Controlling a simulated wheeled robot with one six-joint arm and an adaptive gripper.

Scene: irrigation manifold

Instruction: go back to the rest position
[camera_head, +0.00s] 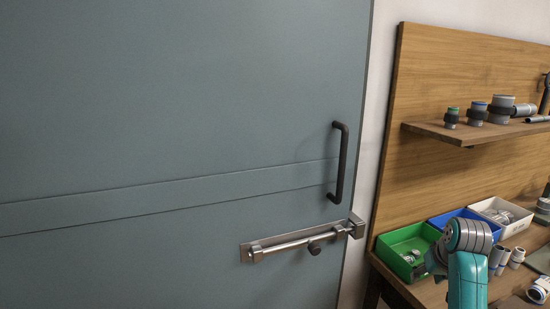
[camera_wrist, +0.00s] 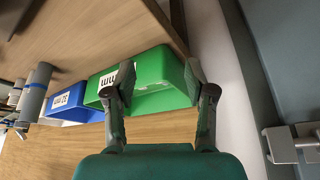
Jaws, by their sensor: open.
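My gripper (camera_wrist: 163,84) shows in the wrist view with its two dark fingers spread apart and nothing between them. A green bin (camera_wrist: 162,68) shows behind the fingers, beyond the fingertips. In the head view my teal arm rises at the lower right, in front of the workbench (camera_head: 400,288). My gripper's fingers cannot be made out clearly there. The green bin (camera_head: 391,243) stands on the bench just left of my arm.
A blue bin (camera_head: 447,217) and a white bin (camera_head: 484,205) stand beside the green one. Pipe fittings (camera_head: 477,113) sit on a shelf (camera_head: 455,129) above. A grey door (camera_head: 180,120) with a dark handle (camera_head: 341,163) and a metal bolt (camera_head: 300,240) fills the left.

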